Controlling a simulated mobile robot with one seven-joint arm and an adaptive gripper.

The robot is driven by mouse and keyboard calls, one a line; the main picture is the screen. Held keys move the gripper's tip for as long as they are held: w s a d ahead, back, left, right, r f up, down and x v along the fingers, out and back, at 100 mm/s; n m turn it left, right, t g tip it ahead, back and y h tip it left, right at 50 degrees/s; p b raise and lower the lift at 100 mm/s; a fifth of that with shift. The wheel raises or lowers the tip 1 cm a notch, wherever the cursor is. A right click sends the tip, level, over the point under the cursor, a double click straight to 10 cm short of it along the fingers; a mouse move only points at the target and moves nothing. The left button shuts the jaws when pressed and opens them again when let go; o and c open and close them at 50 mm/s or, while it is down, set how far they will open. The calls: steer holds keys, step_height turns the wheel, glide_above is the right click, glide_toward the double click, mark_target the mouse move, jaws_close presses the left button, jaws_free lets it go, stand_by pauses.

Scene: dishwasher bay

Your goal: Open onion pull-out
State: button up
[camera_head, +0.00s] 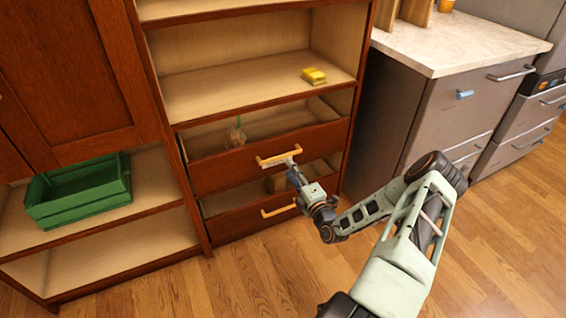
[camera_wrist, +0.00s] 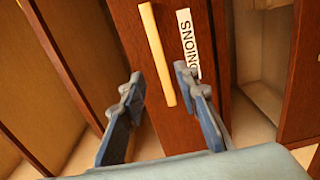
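The onion pull-out is the upper drawer (camera_head: 222,170), with a dark red-brown front and a light wooden bar handle (camera_head: 278,155). In the wrist view, a white label (camera_wrist: 188,45) reading ONIONS sits on the front beside the handle (camera_wrist: 157,50). My gripper (camera_head: 293,169) is at the right end of the handle. In the wrist view, my gripper (camera_wrist: 158,86) is open, its fingers on either side of the bar, with gaps visible. A netted bag (camera_head: 236,133), seemingly of onions, shows inside the drawer.
A similar lower drawer (camera_head: 235,222) has its own handle (camera_head: 279,209). A yellow sponge-like block (camera_head: 314,76) lies on the shelf above. A green crate (camera_head: 80,195) stands on a shelf at left. A counter (camera_head: 455,43) is at right. The wooden floor in front is clear.

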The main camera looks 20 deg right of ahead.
mark_target(282, 158)
steer(key=w+b, duration=0.1)
steer(key=w, duration=0.6)
steer(key=shift+w+a+b, duration=0.1)
steer(key=shift+a+b, duration=0.05)
steer(key=shift+b, duration=0.15)
jaws_close()
